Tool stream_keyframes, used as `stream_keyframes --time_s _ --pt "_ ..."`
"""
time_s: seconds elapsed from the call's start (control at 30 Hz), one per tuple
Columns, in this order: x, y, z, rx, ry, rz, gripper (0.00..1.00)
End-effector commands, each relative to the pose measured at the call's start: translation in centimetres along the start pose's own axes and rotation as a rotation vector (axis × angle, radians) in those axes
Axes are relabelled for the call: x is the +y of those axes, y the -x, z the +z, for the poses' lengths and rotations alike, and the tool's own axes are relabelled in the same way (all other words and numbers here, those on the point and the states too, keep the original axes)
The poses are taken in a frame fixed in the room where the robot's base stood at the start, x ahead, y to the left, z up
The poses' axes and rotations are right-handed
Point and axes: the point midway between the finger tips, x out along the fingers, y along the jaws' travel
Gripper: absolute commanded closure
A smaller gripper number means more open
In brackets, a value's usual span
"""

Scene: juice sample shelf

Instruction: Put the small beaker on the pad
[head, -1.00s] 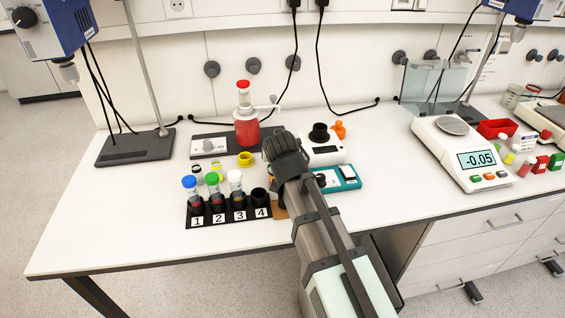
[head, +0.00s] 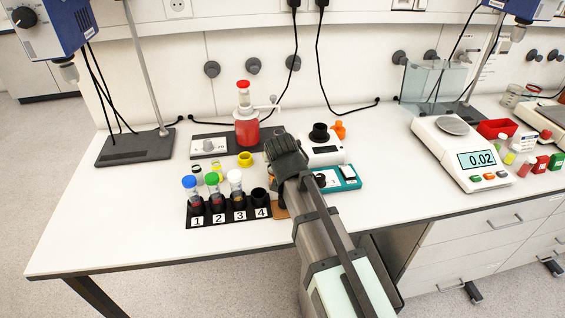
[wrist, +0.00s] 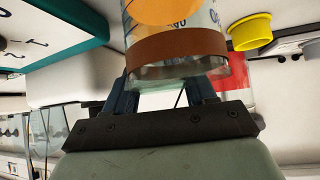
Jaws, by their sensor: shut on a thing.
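In the wrist view my gripper (wrist: 163,92) is shut on a clear glass beaker (wrist: 172,15) with a brown band around it. Dark markings and an orange patch show on or through its glass; I cannot tell which. In the head view my gripper (head: 286,155) is over the middle of the bench, and it hides the beaker there. A tan flat piece (head: 280,211), perhaps the pad, shows beside the rack's slot 4, partly covered by my arm. I cannot tell the gap between the beaker and the bench.
A black rack (head: 228,219) with several capped tubes stands left of my arm. A teal device (head: 348,183) is close on the right. A balance (head: 462,150) is farther right. The front-left bench is clear.

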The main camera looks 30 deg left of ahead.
Motion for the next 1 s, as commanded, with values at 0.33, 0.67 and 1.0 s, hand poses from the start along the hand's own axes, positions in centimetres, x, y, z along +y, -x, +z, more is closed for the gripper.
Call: stream_keyframes --time_s 0.33,0.67,1.0 --pt "0.0 0.2 -0.2 0.001 0.000 0.000 0.81" --pt "0.0 2.9 -3.3 0.003 -0.002 0.000 0.81" --pt "0.0 6.0 -6.6 0.001 -0.001 0.000 0.81"
